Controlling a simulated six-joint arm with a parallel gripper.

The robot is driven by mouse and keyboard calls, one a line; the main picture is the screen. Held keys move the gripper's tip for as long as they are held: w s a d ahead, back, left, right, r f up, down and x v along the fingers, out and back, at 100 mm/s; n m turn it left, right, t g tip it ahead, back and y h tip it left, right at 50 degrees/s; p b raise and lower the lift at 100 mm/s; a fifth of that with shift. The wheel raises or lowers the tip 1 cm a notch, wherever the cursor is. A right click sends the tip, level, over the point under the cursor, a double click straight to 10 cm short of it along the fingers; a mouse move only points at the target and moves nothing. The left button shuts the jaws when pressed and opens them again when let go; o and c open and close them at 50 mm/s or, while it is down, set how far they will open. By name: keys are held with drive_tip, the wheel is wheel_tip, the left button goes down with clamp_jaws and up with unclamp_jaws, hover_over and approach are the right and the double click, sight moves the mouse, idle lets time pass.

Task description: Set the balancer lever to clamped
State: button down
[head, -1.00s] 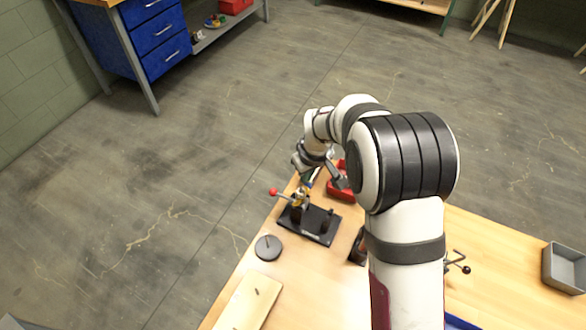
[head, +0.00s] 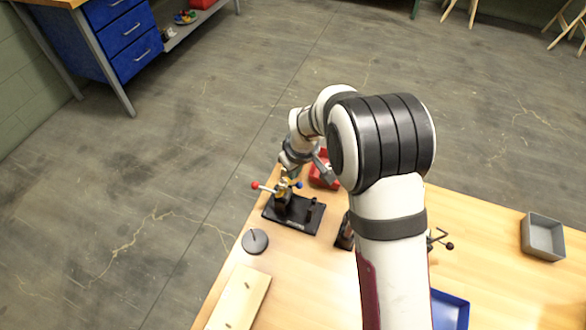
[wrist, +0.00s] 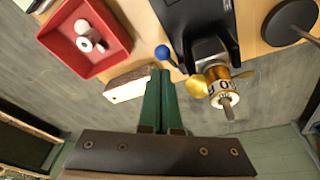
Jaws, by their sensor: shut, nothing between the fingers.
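The balancer (head: 292,213) is a black stand near the table's far left corner, with a brass rotor (wrist: 218,82) on it. A lever with a blue ball knob (wrist: 162,52) sticks out beside the rotor in the wrist view; the blue knob also shows in the head view (head: 299,184). A red knob (head: 255,185) on a rod sticks out on the balancer's left. I cannot read which position is clamped. My gripper (wrist: 160,73) has green fingers, shut and empty. In the wrist view its tips lie just below the blue knob; contact is unclear.
A red tray (wrist: 87,38) with white parts stands close to the balancer. A black disc (head: 255,241) with a pin and a wooden board (head: 240,297) lie nearer on the table. A grey bin (head: 543,237) and blue tray (head: 449,311) are to the right.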

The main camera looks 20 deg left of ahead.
drive_tip(key=shift+a, duration=0.15)
drive_tip(key=d+r, duration=0.6)
drive_tip(key=r, duration=0.1)
drive_tip(key=shift+w+d, duration=0.2)
idle(0.5)
